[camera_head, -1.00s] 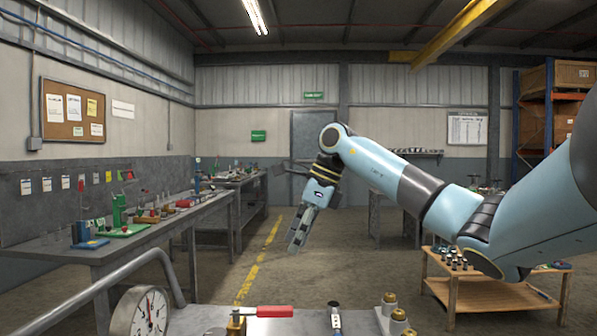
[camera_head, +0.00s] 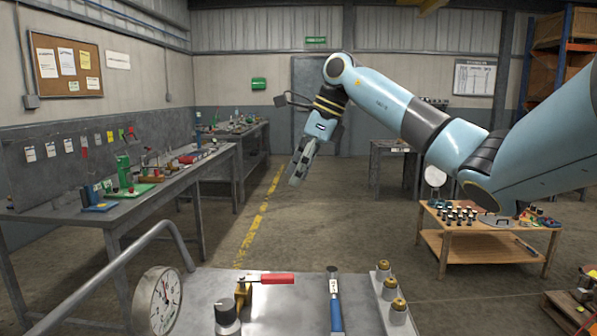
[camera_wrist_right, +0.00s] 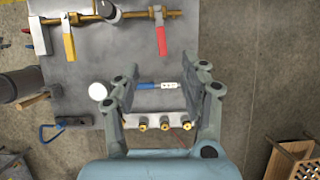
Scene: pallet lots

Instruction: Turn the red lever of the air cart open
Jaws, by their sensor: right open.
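The red lever (camera_head: 272,279) lies on top of the grey air cart (camera_head: 290,312), at the bottom of the head view, pointing right from a brass valve (camera_head: 241,290). In the right wrist view the red lever (camera_wrist_right: 161,40) hangs down from a brass pipe (camera_wrist_right: 120,16), above and beyond the fingertips. My right gripper (camera_head: 298,170) is in the air above the cart, apart from the lever; in the wrist view its fingers (camera_wrist_right: 161,78) are spread and empty. My left gripper is not in view.
A blue-handled tool (camera_head: 335,305) and a block with brass fittings (camera_head: 391,298) are on the cart, right of the lever. A yellow lever (camera_wrist_right: 69,43) shows in the wrist view.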

